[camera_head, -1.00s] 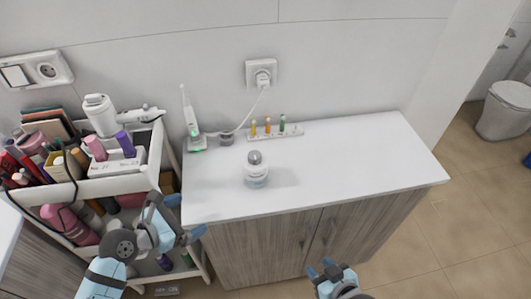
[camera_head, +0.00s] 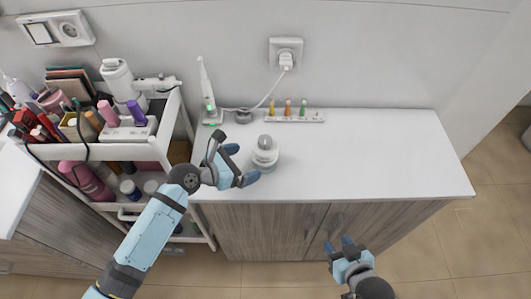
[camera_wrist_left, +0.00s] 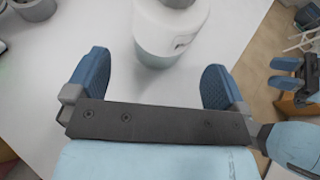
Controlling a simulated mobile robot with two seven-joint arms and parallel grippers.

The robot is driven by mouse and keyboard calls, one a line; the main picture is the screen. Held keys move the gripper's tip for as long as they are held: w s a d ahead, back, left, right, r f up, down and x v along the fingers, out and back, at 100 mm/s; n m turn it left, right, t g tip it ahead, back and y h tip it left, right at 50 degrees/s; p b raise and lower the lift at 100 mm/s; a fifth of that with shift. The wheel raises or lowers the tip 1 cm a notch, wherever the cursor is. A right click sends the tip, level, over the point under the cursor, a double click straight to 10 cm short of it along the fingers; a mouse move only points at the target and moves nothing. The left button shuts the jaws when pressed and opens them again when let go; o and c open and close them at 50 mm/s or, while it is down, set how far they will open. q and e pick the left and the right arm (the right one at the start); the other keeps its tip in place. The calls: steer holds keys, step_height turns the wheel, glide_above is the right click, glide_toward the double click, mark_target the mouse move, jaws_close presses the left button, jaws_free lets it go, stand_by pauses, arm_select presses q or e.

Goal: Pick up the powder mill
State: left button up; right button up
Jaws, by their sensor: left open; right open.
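The powder mill, a white jar with a grey top (camera_head: 264,154), stands upright on the white counter (camera_head: 380,155). My left gripper (camera_head: 244,165) is open just left of and in front of it. In the left wrist view the white body of the mill (camera_wrist_left: 170,32) is ahead of the open left fingers (camera_wrist_left: 155,85), with a gap between; its top is cut off by the frame edge. My right gripper (camera_head: 340,246) is open and empty in front of the cabinet, low and away from the mill.
A cart (camera_head: 95,152) full of cosmetics stands at the left. An electric toothbrush (camera_head: 207,92) and a holder with small colored brush heads (camera_head: 297,117) are at the counter's back. A cable runs to a wall socket (camera_head: 285,53). The counter's right half is clear.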

mark_target(254, 159)
arm_select(q)
steer(key=shift+x, duration=3.1)
steer(key=shift+r, duration=0.1)
steer(key=c, duration=1.1)
steer(key=shift+r, duration=0.1)
step_height(254, 159, up, 20)
steer(key=p, duration=0.1)
steer(key=shift+p, duration=0.3)
steer(key=shift+s, duration=0.1)
